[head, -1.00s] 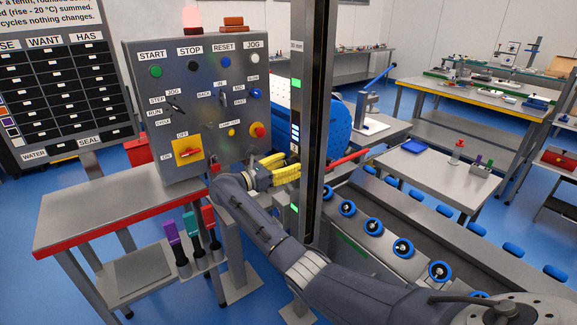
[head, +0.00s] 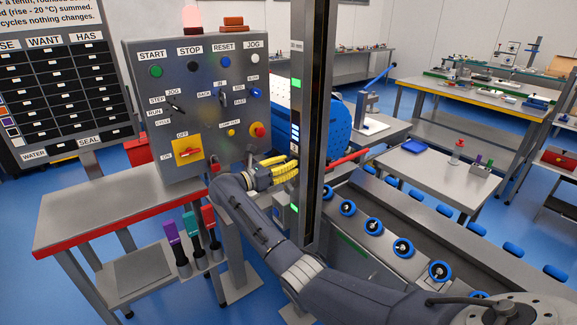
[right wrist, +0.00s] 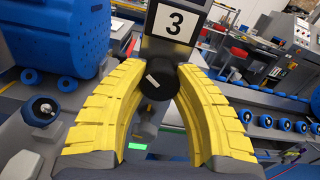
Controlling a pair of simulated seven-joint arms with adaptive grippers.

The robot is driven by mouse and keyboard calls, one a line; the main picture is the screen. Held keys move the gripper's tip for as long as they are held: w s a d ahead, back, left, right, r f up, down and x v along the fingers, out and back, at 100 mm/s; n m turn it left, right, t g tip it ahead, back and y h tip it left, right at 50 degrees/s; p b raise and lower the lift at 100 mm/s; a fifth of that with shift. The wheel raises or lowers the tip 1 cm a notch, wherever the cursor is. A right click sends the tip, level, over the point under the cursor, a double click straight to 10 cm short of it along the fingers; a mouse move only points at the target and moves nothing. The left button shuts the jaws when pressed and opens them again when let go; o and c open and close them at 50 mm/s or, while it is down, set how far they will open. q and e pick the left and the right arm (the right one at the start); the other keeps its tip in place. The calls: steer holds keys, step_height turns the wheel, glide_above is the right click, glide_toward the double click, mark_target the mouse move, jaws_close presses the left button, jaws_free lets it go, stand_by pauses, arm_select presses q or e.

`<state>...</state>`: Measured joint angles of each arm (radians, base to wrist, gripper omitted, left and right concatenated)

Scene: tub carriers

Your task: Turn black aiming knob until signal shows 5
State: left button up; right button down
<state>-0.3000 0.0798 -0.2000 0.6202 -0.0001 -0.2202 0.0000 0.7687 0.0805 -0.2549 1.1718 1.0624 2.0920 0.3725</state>
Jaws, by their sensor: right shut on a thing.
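The black aiming knob (right wrist: 157,82) shows in the right wrist view, with a pale pointer mark on its face. It sits below a white signal plate (right wrist: 176,21) that reads 3. My right gripper (right wrist: 158,75) has its yellow fingers on both sides of the knob, shut on it. In the head view my right gripper (head: 287,168) reaches the grey upright post (head: 312,120), which hides its fingertips and the knob. My left gripper is not in view.
A grey control panel (head: 215,110) with buttons and switches stands left of the post. A blue perforated drum (head: 340,125) is behind the post. Rollers with blue rims (head: 374,226) run along the right. A red-edged table (head: 70,240) is at the left.

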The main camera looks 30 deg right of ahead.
steer(key=n, duration=0.4)
steer(key=shift+n, duration=2)
steer(key=shift+r, duration=0.1)
steer(key=c, duration=0.9)
jaws_free()
steer(key=shift+a, duration=0.15)
steer(key=a, duration=0.7)
steer(key=s+a, duration=0.1)
steer(key=a, duration=0.3)
steer(key=shift+a, duration=0.35)
